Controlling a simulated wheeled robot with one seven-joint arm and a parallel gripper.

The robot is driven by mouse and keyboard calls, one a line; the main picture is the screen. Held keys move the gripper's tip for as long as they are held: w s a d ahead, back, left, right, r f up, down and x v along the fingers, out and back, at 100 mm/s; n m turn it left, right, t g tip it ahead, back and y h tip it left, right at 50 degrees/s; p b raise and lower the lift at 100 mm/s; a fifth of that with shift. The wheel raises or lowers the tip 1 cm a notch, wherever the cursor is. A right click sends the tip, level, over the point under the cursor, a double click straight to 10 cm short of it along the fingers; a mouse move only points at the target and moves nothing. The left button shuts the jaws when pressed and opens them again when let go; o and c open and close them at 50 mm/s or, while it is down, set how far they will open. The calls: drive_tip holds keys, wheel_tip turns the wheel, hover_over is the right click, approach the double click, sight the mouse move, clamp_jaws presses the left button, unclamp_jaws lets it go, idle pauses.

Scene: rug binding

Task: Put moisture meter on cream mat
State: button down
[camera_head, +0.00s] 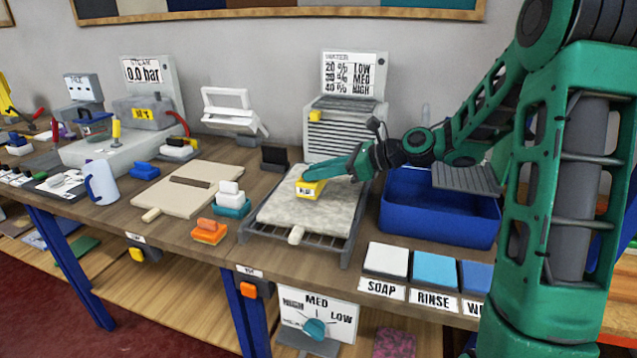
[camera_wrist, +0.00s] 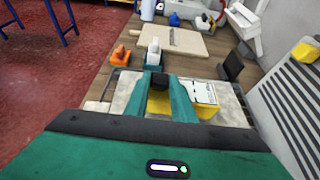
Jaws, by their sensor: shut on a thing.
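The moisture meter is a small yellow block with a white face (camera_head: 308,190). My gripper (camera_head: 318,178) is shut on it, from above and to the right. In the wrist view, the yellow meter (camera_wrist: 203,109) shows between and behind the green fingers (camera_wrist: 157,92), partly hidden by them. The meter is over the far part of the cream mat (camera_head: 300,213), a fuzzy rectangle lying on a grey wire rack. It is close to the mat's surface; I cannot tell whether it touches. The mat also shows around the fingers in the wrist view (camera_wrist: 231,108).
A blue bin (camera_head: 440,232) stands right of the rack. A grey slatted unit (camera_head: 340,135) and a black upright block (camera_head: 274,159) stand behind it. Left are a teal-and-white tool (camera_head: 231,207), an orange tool (camera_head: 209,231) and a beige board (camera_head: 170,195). The mat's near part is clear.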

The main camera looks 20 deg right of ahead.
sight(319, 181)
drive_tip(key=shift+f, duration=1.45)
drive_tip(key=c, duration=1.5)
unclamp_jaws()
drive_tip(key=shift+f, duration=0.1)
